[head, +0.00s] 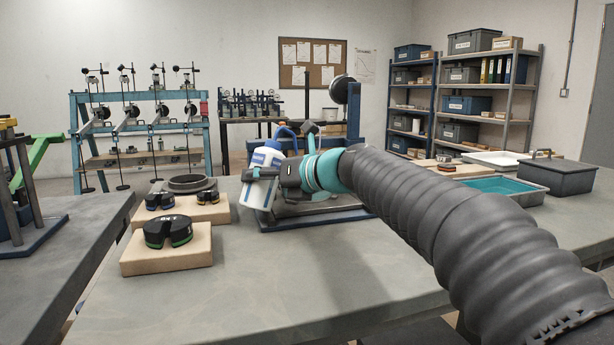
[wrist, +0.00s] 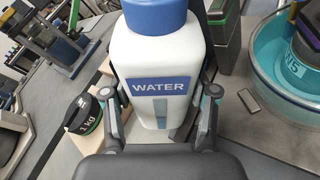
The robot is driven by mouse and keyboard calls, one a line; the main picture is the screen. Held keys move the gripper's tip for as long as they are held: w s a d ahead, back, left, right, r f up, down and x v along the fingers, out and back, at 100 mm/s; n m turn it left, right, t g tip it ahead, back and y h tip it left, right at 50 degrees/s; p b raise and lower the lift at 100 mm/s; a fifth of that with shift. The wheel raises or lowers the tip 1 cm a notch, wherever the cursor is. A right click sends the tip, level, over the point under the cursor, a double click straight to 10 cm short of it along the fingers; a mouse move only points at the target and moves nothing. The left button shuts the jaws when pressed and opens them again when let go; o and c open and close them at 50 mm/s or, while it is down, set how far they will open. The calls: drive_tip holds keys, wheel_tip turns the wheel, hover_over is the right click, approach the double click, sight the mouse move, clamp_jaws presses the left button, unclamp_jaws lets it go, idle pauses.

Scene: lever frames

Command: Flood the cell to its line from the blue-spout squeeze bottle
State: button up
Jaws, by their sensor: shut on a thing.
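A white squeeze bottle with a blue top and a "WATER" label (wrist: 160,50) stands between my gripper's fingers, which press on both sides. It also shows in the head view (head: 258,194), leaning slightly, with a bent blue spout (head: 287,131) at its top. My gripper (wrist: 160,95) is shut on the bottle, in the head view above the near edge of a grey tray-like base (head: 325,215). A clear round cell with a teal rim (wrist: 262,75) stands to the bottle's right in the wrist view. My arm mostly hides this area in the head view; its fill line cannot be made out.
Black slotted weights (head: 168,231) sit on wooden blocks (head: 165,258) to the left, with a dark ring (head: 192,183) behind. A teal-filled tray (head: 495,188) and grey box (head: 556,176) stand at right. The front of the bench is clear. A small flat piece (wrist: 247,99) lies near the cell.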

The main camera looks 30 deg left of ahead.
sight(272, 153)
drive_tip(key=shift+r, duration=0.1)
drive_tip(key=shift+r+p, duration=1.1)
drive_tip(key=shift+r, duration=1.35)
